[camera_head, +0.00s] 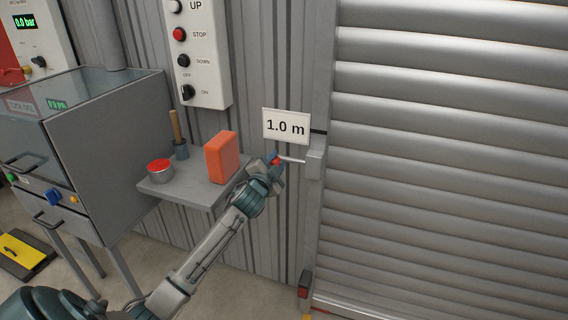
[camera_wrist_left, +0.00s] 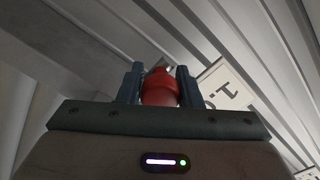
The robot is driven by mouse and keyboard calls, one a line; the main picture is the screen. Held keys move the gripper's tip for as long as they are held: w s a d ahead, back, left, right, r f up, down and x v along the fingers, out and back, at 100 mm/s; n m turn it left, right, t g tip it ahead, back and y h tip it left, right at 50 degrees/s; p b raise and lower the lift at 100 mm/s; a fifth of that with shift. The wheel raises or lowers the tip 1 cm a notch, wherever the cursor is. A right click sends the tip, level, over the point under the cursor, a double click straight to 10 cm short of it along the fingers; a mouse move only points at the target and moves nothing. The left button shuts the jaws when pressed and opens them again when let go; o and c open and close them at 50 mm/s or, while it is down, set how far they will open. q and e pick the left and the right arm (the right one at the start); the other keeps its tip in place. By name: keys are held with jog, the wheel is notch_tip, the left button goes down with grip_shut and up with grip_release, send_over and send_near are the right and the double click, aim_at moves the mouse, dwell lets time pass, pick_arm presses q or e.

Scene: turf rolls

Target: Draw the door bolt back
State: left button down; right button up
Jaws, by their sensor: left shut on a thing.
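The door bolt is a thin metal rod (camera_head: 292,160) lying across the guide at the left edge of the grey shutter door (camera_head: 440,150). Its right end meets a grey block (camera_head: 315,163) on the door frame. Its red knob (camera_wrist_left: 160,87) sits between the two blue fingers in the left wrist view. My left gripper (camera_head: 275,160) is shut on this knob, with the arm reaching up from the lower left. How far the rod goes into the block is hidden. My right gripper is in neither view.
A small grey shelf (camera_head: 190,190) left of my gripper holds an orange block (camera_head: 221,157), a red-topped tin (camera_head: 160,170) and a wooden-handled tool (camera_head: 177,135). A "1.0 m" sign (camera_head: 286,126) hangs just above the bolt. A switch panel (camera_head: 200,60) is higher up.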

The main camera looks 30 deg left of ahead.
pick_arm(q)
jog(key=shift+s+a, duration=0.25)
jog(key=shift+a, duration=0.9)
jog(key=c, duration=1.2)
grip_release()
jog(key=shift+a, duration=0.1)
jog(key=shift+o, duration=0.6)
jog(key=shift+s+a, duration=0.1)
